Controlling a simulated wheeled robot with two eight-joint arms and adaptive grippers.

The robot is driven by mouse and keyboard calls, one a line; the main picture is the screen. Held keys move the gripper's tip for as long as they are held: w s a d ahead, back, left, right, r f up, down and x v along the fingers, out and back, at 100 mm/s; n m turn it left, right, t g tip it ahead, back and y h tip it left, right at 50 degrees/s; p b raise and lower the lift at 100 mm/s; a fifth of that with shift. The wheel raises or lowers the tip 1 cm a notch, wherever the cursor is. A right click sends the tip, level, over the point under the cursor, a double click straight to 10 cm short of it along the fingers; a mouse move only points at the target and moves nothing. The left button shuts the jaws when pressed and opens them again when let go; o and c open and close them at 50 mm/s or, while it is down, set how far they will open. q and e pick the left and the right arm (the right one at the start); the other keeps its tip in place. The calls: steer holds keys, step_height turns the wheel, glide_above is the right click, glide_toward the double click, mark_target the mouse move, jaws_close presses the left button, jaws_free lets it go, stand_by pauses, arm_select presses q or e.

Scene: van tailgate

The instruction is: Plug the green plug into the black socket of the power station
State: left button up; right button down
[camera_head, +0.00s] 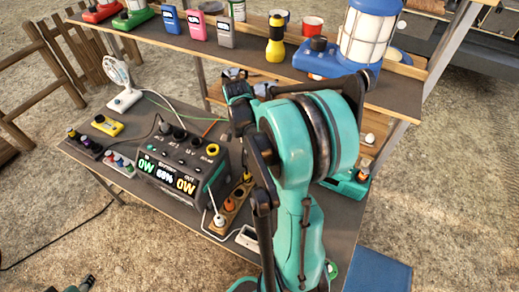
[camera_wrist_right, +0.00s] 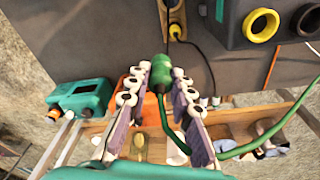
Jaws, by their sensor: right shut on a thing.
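The power station (camera_head: 172,172) is a dark box on the lower table, with lit displays. Its black sockets (camera_head: 180,134) and a yellow-ringed socket (camera_head: 212,150) are on top. In the wrist view, its yellow socket (camera_wrist_right: 262,25) and a black socket (camera_wrist_right: 308,20) are at upper right. My right gripper (camera_wrist_right: 162,84) is shut on the green plug (camera_wrist_right: 161,70), apart from the sockets; a green cable trails from it. In the head view my right arm hides the plug. A dark and teal piece at the bottom left edge appears to be my left gripper (camera_head: 82,285), mostly cut off.
A yellow plug (camera_wrist_right: 178,33) lies near the gripper. A plug strip (camera_head: 232,205) stands right of the power station. A white fan (camera_head: 121,85) and a yellow block (camera_head: 107,125) are to its left. The upper shelf carries a blue lantern (camera_head: 368,30) and several boxes.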

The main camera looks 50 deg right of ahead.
steer(key=w+a, duration=0.4)
steer(key=w, duration=0.7)
steer(key=w+a, duration=0.3)
steer(key=w, duration=0.9)
steer(key=shift+a, duration=0.4)
steer(key=shift+s, duration=0.1)
steer(key=shift+f+b, duration=1.05)
steer(key=shift+f, duration=0.4)
steer(key=shift+f, duration=0.1)
steer(key=shift+f+b, duration=1.05)
steer(key=shift+f, duration=0.45)
steer(key=c, duration=1.3)
jaws_free()
